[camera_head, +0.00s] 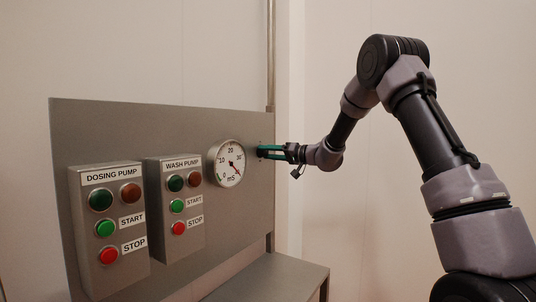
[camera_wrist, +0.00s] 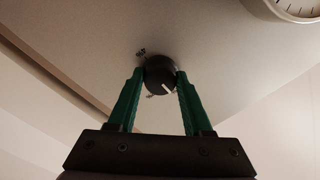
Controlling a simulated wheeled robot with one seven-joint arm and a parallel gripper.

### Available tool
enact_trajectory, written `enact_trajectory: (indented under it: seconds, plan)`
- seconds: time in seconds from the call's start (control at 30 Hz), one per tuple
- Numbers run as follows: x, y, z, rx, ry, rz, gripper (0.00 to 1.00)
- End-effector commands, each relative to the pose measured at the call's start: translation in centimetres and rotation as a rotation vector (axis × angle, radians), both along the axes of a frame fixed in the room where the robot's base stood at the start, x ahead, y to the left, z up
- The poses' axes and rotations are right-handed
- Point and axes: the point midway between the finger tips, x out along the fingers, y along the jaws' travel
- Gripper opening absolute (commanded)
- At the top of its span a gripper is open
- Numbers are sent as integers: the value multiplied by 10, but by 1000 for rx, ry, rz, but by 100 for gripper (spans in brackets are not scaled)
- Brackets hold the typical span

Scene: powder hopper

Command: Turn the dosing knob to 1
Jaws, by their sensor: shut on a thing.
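The dosing knob (camera_wrist: 160,75) is a round black knob with a white pointer line, on the grey panel in the wrist view. The pointer points toward the lower right of that picture. Small dark marks (camera_wrist: 141,52) sit on the panel around the knob, too small to read. My gripper (camera_wrist: 159,82) has its green fingers shut on the knob, one on each side. In the head view my gripper (camera_head: 262,152) reaches the panel's right part from the right, and its fingers hide most of the knob.
The grey panel (camera_head: 120,120) carries the dosing pump box (camera_head: 108,260), the wash pump box (camera_head: 178,245) and a round mS gauge (camera_head: 228,150) just left of my gripper. A grey ledge (camera_head: 275,275) juts out below. Free room lies right of the panel.

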Motion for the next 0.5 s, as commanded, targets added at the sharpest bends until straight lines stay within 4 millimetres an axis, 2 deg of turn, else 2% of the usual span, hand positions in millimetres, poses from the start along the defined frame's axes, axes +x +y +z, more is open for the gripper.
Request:
enact_trajectory:
  seconds: [0.47, 0.5]
  plan:
    - [0, -1, -2, -12, -10, 0, 0]
    - [0, -1, -2, -12, -10, 0, 58]
